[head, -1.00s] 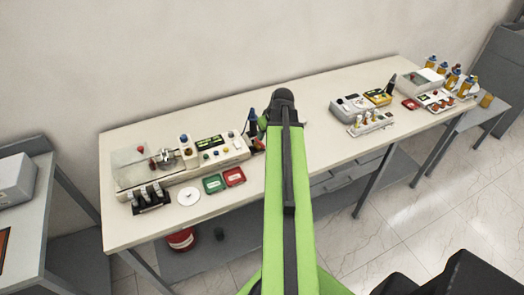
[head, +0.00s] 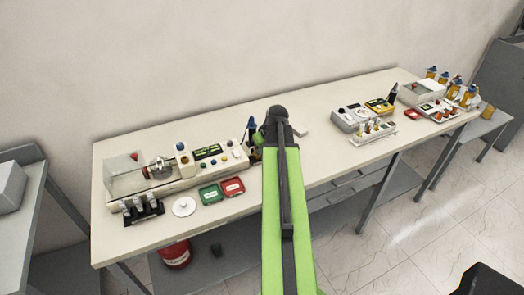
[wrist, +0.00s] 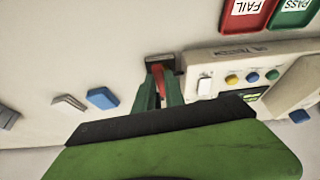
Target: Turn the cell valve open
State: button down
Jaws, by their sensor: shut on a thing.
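The red handle (wrist: 159,72), which I take to be the cell valve, stands out from a small dark block (wrist: 160,58) in the wrist view. The block sits on the bench beside the end of the cream test unit (wrist: 215,65). My gripper (wrist: 161,84) has its two green fingers closed around the red handle, one on each side. The fingers hide the handle's lower part, so I cannot tell its exact angle. In the head view my arm covers the gripper and most of the valve, at the right end of the test unit (head: 150,183).
The red FAIL tray (head: 232,186) and green PASS tray (head: 209,194) lie in front of the test unit. A blue block (wrist: 102,98) lies on the bench near my fingers. Grey instruments (head: 350,118) stand further right.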

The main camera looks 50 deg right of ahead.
jog(key=shift+w+a+m+h, duration=0.1)
jog(key=shift+a+m+h, duration=0.2)
jog(key=shift+m, duration=0.4)
jog(key=c, duration=1.4)
grip_release()
